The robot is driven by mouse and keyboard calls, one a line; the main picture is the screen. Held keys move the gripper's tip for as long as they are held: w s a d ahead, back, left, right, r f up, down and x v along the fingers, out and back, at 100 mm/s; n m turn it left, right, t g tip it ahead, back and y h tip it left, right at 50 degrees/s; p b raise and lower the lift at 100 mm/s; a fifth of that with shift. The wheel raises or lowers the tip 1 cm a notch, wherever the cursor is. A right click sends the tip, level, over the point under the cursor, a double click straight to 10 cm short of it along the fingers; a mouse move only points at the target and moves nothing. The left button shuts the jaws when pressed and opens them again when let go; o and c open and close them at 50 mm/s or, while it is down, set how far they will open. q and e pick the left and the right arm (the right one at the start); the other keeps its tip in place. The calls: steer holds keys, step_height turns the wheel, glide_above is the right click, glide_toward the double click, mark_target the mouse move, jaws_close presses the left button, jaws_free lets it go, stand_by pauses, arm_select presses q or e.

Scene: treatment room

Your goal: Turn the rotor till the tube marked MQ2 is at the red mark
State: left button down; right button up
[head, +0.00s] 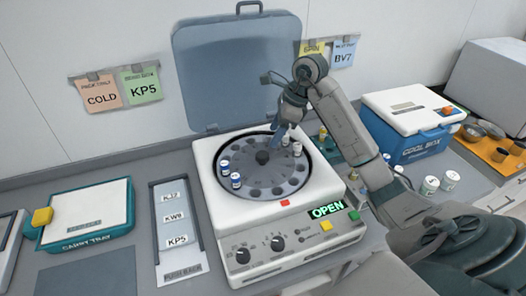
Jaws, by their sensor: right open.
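The centrifuge (210,200) stands open on the bench, its grey lid (235,70) raised behind it. Its dark round rotor (262,180) holds several capped tubes. Two tubes stand at the left side, an upper tube (224,167) and a lower tube (236,181). Another white-capped tube (297,149) stands at the back right, by my gripper. The tube markings are too small to read, so I cannot tell which is MQ2. The red mark (285,203) is on the front rim. My right gripper (277,146) is open over the back right of the rotor. My left gripper is not in view.
A green lit OPEN display (325,210), knobs and a yellow button (326,226) are on the centrifuge's front. A rack with label cards (174,216) and a carry tray (86,212) lie left. A blue cool box (408,125) and white jars (430,185) stand right.

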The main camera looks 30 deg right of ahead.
mark_target(263, 154)
steer(key=p+x, duration=0.2)
steer(key=x, duration=0.5)
steer(key=shift+a+p, duration=0.2)
steer(key=shift+p, duration=0.2)
steer(key=shift+a+f, duration=0.15)
steer(key=shift+f, duration=0.5)
steer(key=shift+w, duration=0.1)
jaws_close()
